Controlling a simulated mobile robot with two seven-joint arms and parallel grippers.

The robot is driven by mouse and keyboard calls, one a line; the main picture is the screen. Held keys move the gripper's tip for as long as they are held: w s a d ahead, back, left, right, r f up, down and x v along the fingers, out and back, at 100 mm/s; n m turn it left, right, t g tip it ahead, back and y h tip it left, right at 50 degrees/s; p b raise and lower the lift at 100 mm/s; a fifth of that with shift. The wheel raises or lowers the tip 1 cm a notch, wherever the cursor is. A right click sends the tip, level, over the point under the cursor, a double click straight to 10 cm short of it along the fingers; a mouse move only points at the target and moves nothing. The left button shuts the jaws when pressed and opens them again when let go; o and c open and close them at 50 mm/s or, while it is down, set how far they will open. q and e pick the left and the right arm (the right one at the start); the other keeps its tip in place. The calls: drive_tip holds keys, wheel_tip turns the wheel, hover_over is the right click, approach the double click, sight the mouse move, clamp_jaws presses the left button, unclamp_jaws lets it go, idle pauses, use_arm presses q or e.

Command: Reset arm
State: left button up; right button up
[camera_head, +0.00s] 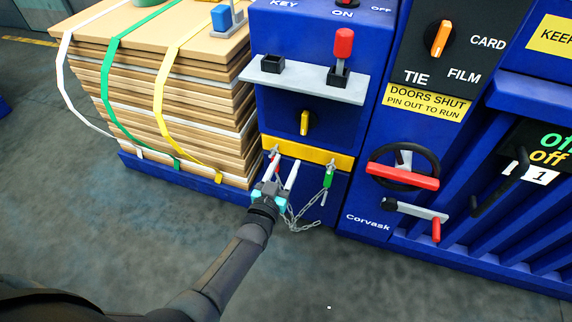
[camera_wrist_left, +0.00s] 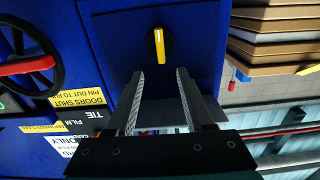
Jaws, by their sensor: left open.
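My left gripper (camera_head: 281,168) reaches in from the bottom of the head view to the front of the blue machine (camera_head: 350,222). In the left wrist view the open fingers (camera_wrist_left: 158,100) point toward a blue panel with a yellow knob (camera_wrist_left: 158,45). The same knob (camera_head: 305,122) is above the gripper in the head view. My right gripper is in neither view.
A green-tagged pin (camera_head: 328,178) and a chain (camera_head: 303,224) hang close right of the gripper. A strapped board stack (camera_head: 170,90) stands left. A red-barred handwheel (camera_head: 402,176) and red-handled crank (camera_head: 436,230) project at right. The floor (camera_head: 330,275) in front is clear.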

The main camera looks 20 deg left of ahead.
use_arm(q)
drive_tip(key=s+a+f+m+g, duration=0.1)
drive_tip(key=s+f+g, duration=0.3)
drive_tip(key=s+f, duration=0.6)
drive_tip(key=s+a+f+g, duration=0.1)
drive_tip(key=s+f+g, duration=0.3)
drive_tip(key=s+f, duration=0.55)
drive_tip(key=s+a+f+g, duration=0.2)
drive_tip(key=s+f, duration=0.2)
drive_tip(key=s, duration=0.3)
drive_tip(key=s+a+f+g, duration=0.2)
drive_tip(key=s+f+g, duration=0.1)
drive_tip(key=s, duration=0.3)
drive_tip(key=s+a+f+g+y, duration=0.1)
drive_tip(key=s+a+f+g, duration=0.1)
drive_tip(key=s+f, duration=0.3)
drive_tip(key=s, duration=0.2)
drive_tip(key=shift+s+m+g, duration=0.3)
drive_tip(key=shift+m+g, duration=0.1)
